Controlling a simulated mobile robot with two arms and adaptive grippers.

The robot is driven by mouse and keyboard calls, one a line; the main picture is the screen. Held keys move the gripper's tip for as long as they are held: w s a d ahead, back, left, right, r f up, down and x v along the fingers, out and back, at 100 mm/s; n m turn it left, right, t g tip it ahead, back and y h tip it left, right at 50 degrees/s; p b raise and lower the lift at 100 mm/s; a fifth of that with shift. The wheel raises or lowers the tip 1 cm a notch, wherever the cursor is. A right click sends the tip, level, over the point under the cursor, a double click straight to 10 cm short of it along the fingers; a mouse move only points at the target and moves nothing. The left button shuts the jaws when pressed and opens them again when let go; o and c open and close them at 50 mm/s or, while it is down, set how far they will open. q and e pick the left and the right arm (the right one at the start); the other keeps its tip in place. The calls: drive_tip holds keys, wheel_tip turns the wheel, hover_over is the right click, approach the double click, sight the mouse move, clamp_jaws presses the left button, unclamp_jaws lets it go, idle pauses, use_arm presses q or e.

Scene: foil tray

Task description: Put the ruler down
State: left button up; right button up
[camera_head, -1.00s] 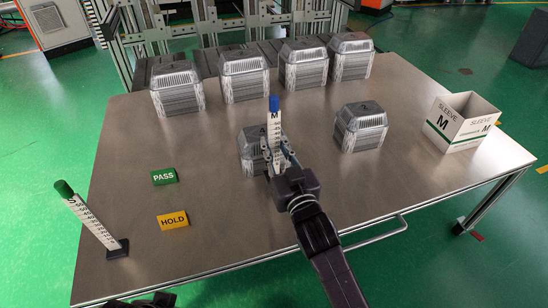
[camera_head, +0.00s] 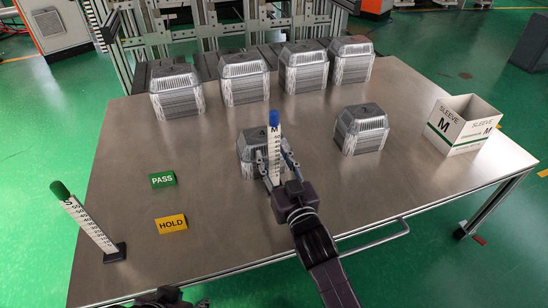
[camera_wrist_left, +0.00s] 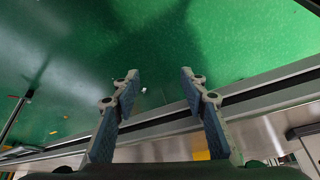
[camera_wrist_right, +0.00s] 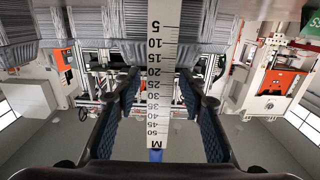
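The white ruler with a blue cap and an M mark (camera_head: 274,148) stands upright in front of a stack of foil trays (camera_head: 249,146). It also shows in the right wrist view (camera_wrist_right: 162,60). My right gripper (camera_head: 274,168) is open around the ruler, with a gap between each finger and it in the right wrist view. The ruler's foot is hidden behind the gripper. My left gripper (camera_wrist_left: 160,74) is open and empty, over the green floor by the table's front edge.
A green-capped ruler (camera_head: 88,225) stands tilted in a dark base at the left. A PASS block (camera_head: 163,180), a HOLD block (camera_head: 171,224), a SLEEVE M box (camera_head: 462,130) and several tray stacks (camera_head: 366,130) are on the steel table (camera_head: 400,190). The front right is clear.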

sight(275, 159)
drive_tip(key=shift+r, duration=0.2)
drive_tip(key=p+v, duration=0.1)
drive_tip(key=v, duration=0.3)
use_arm(q)
drive_tip(key=shift+g, duration=0.9)
drive_tip(key=s, duration=0.2)
drive_tip(key=s+a+p, duration=0.1)
drive_tip(key=s, duration=0.1)
drive_tip(key=shift+s+r, duration=0.1)
drive_tip(key=shift+r, duration=0.05)
use_arm(e)
drive_tip(key=v, duration=0.8)
